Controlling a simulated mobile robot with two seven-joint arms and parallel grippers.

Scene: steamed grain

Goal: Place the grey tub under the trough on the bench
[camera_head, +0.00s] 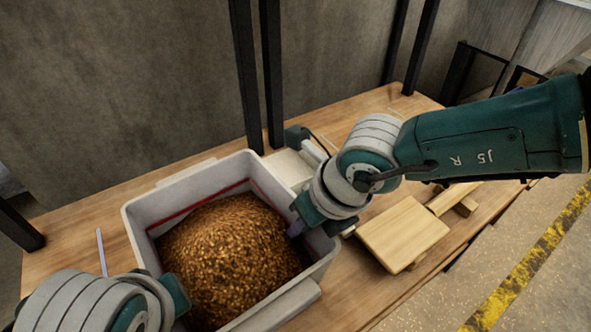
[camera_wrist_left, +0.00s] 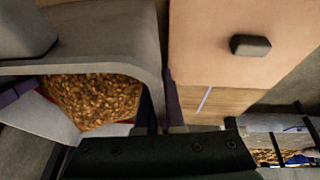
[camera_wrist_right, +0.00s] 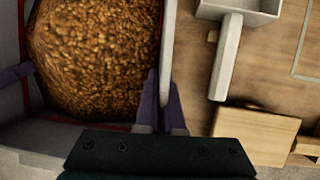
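The grey tub (camera_head: 168,210), filled with brown grain (camera_head: 230,250), is at the bench (camera_head: 75,235) in the head view. Whether its base touches the wood is hidden. My right gripper (camera_head: 297,226) is at its right wall; in the right wrist view its purple fingers (camera_wrist_right: 163,105) sit close on both sides of that wall. My left gripper (camera_head: 172,300) is at the opposite wall; its fingertips are hidden in the head view. In the left wrist view one purple finger (camera_wrist_left: 172,100) lies along the outside of the tub wall. A grey sloping metal piece (camera_head: 562,35), possibly the trough, shows at upper right.
Dark posts (camera_head: 258,75) rise behind the tub. A white scoop-like part with a handle (camera_wrist_right: 228,60) and a wooden block (camera_head: 403,233) lie right of the tub. A thin purple stick (camera_head: 101,252) lies on the left. Bare bench shows at the left and far right.

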